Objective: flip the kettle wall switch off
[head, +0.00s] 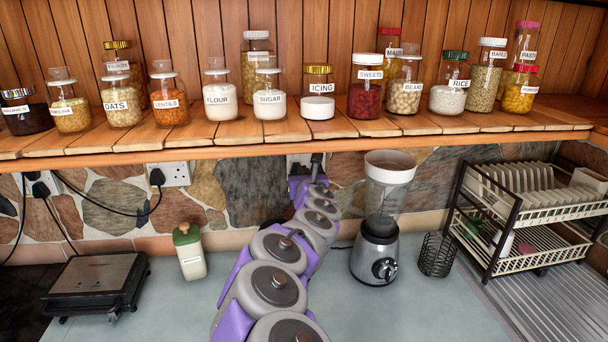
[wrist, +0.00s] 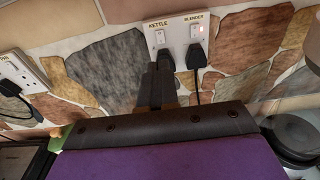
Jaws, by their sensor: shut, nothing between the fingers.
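The white double wall socket (wrist: 180,36) carries the labels KETTLE and BLENDER. The kettle switch (wrist: 160,38) is the left rocker, and the blender switch (wrist: 196,31) is the right one. I cannot tell which way the kettle switch is set. Dark plugs sit below both switches; the kettle plug (wrist: 166,60) is partly hidden by my fingers. My gripper (wrist: 155,72) is shut and empty, its fingertips just below the kettle switch in the picture. I cannot tell if they touch anything. In the head view my arm partly hides this socket (head: 295,161) under the shelf.
A wooden shelf (head: 240,138) with several labelled jars overhangs the socket. A blender (head: 380,245) and a wire holder (head: 437,254) stand right of my arm, with a dish rack (head: 530,212) beyond. A green-lidded jar (head: 190,252) and a grill (head: 97,282) stand left. Another socket (head: 172,174) is left.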

